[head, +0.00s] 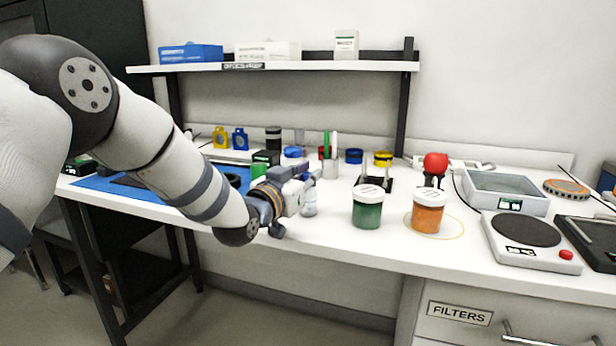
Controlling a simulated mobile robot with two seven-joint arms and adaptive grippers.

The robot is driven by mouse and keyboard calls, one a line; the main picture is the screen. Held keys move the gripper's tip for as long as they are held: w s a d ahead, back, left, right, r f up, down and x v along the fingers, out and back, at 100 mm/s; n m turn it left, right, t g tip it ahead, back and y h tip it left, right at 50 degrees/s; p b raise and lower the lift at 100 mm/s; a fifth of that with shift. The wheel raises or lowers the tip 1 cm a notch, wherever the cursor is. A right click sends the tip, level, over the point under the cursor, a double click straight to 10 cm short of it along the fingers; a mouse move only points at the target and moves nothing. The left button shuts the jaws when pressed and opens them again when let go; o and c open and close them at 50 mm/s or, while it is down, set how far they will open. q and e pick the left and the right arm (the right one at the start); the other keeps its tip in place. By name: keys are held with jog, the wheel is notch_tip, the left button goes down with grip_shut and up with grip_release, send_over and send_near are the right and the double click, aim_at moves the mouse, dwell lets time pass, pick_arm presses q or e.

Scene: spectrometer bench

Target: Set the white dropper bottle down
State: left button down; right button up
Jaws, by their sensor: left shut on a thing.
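My left gripper (308,183) reaches in from the left over the front part of the white bench (335,249). It is shut on the white dropper bottle (310,208). Only the lower part of the bottle shows below the fingers; its top is hidden by the gripper. The bottle looks upright. I cannot tell whether its base touches the bench. My right gripper is not in view.
A green jar (367,212) and an orange jar (427,216) stand right of the bottle. Several small containers and a black holder (377,182) are behind. The front strip before the green jar is clear.

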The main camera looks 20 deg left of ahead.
pick_arm(q)
jog(key=shift+f, duration=0.1)
jog(key=c, duration=1.5)
grip_release()
